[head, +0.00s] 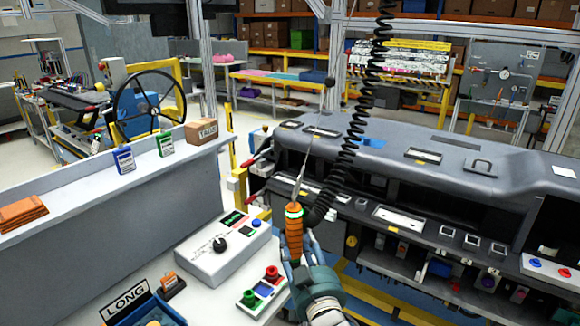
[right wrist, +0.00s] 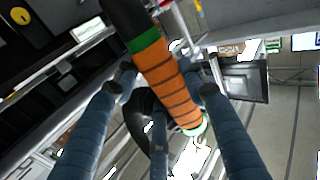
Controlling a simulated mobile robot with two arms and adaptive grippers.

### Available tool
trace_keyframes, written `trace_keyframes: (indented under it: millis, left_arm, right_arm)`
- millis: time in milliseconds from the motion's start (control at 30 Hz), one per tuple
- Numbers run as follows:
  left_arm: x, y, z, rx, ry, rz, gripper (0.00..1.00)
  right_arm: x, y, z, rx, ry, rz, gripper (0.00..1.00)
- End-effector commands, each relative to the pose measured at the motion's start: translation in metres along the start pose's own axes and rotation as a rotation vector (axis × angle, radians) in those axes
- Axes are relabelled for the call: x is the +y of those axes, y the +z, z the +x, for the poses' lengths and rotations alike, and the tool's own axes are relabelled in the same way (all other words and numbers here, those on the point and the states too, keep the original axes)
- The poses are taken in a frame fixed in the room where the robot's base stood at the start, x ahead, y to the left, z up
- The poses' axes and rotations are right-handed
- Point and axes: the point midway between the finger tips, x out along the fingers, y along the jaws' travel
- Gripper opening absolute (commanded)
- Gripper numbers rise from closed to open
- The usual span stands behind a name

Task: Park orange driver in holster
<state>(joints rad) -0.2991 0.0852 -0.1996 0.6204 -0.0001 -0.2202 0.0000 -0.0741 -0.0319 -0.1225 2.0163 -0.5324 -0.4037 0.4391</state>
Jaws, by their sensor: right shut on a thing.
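A black coiled cord (head: 355,130) hangs from above and runs down beside the driver. A small dark stand with an orange part (head: 171,284) is on the near table; I cannot tell if it is the holster. My left gripper is not visible.
The near white table carries a grey control box (head: 222,245), a button box with red and green buttons (head: 262,290), a "LONG" sign (head: 125,302) and a blue bin (head: 150,314). A ledge at left holds a "VALVE"-like labelled carton (head: 201,131) and small packs.

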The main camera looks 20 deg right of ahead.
Motion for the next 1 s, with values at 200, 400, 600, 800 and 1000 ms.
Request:
trace_keyframes:
  millis: [200, 400, 600, 800, 1000]
  left_arm:
    - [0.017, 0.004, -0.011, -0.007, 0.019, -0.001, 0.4]
    - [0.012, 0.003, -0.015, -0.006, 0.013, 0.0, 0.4]
    - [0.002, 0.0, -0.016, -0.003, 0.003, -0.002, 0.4]
    - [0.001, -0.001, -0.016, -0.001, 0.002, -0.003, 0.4]
    - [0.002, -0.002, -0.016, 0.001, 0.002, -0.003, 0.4]
  right_arm:
    - [0.007, -0.051, 0.089, 0.013, 0.063, 0.001, 0.0]
    - [0.014, -0.088, 0.136, 0.014, 0.109, 0.007, 0.0]
    - [0.019, -0.108, 0.157, 0.013, 0.134, 0.01, 0.0]
    - [0.02, -0.11, 0.159, 0.011, 0.138, 0.011, 0.0]
    - [0.019, -0.109, 0.159, 0.012, 0.137, 0.012, 0.0]
